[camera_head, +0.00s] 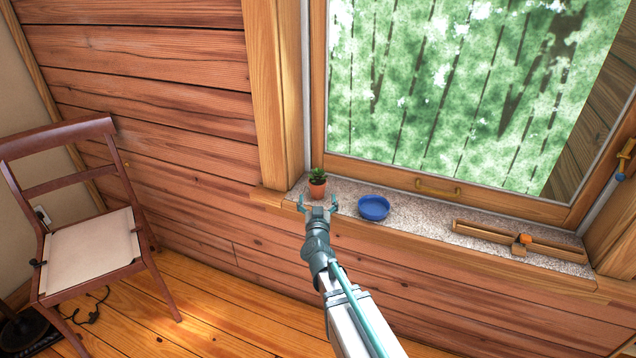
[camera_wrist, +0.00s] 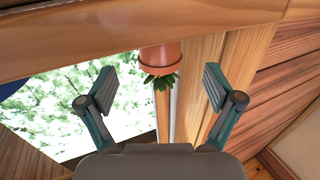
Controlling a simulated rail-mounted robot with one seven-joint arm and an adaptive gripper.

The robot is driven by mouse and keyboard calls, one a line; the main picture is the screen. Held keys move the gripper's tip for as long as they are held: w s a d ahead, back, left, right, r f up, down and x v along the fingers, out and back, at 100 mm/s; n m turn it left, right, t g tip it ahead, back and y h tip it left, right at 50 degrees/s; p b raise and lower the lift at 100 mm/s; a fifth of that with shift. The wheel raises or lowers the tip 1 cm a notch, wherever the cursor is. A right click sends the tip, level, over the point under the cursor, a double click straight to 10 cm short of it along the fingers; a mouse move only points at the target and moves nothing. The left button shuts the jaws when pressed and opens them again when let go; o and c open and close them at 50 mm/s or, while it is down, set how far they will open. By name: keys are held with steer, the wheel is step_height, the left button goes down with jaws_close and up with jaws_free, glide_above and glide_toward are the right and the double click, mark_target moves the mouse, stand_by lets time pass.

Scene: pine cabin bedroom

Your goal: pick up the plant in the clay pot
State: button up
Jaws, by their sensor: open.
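The plant in the clay pot (camera_head: 317,184) stands upright at the left end of the stone window sill, with green leaves above an orange-brown pot. In the wrist view the picture is upside down, and the clay pot (camera_wrist: 160,55) shows at the top centre with its leaves pointing down. My gripper (camera_head: 318,203) is just in front of the pot in the head view. In the wrist view my gripper (camera_wrist: 158,87) has its two fingers wide apart, with the plant lying between and beyond them. The gripper is open and empty.
A blue bowl (camera_head: 374,208) sits on the sill (camera_head: 424,217) to the right of the pot. The window frame (camera_head: 275,95) rises behind at the left. A chair (camera_head: 90,250) stands on the floor at the left.

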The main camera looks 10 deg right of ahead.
mark_target(318, 190)
steer(key=shift+w+d+b, duration=0.1)
steer(key=shift+w+d, duration=0.15)
steer(key=shift+w, duration=0.9)
steer(key=shift+w+d+b, duration=0.1)
steer(key=shift+w+d, duration=0.1)
steer(key=shift+w, duration=1)
steer(key=shift+w+d+b, duration=0.1)
steer(key=shift+w+d, duration=0.15)
steer(key=shift+w, duration=0.9)
steer(key=shift+r, duration=0.1)
steer(key=c, duration=1.5)
